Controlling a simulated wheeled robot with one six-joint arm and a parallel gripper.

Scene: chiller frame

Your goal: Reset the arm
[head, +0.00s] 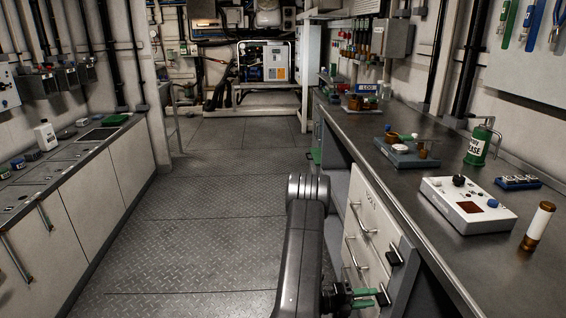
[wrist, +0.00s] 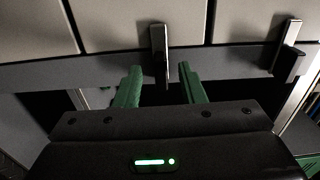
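My gripper (head: 368,298) is low at the right of my arm, close to the front of the right-hand cabinet. In the wrist view its two green fingers (wrist: 160,68) are spread apart and hold nothing. A dark upright latch handle (wrist: 159,42) on the cabinet edge shows between the fingertips, with a visible gap on both sides. Beside the gripper in the head view is a black latch (head: 383,295). My arm reaches up the middle of the head view and bends down to the right. I cannot tell how deep the latch sits between the fingers.
The drawer cabinet (head: 368,225) with bar handles stands right beside my arm, under the dark worktop (head: 455,225). A second latch (wrist: 288,50) is to the right in the wrist view. The metal floor (head: 210,220) to the left is clear, up to the left cabinets (head: 95,200).

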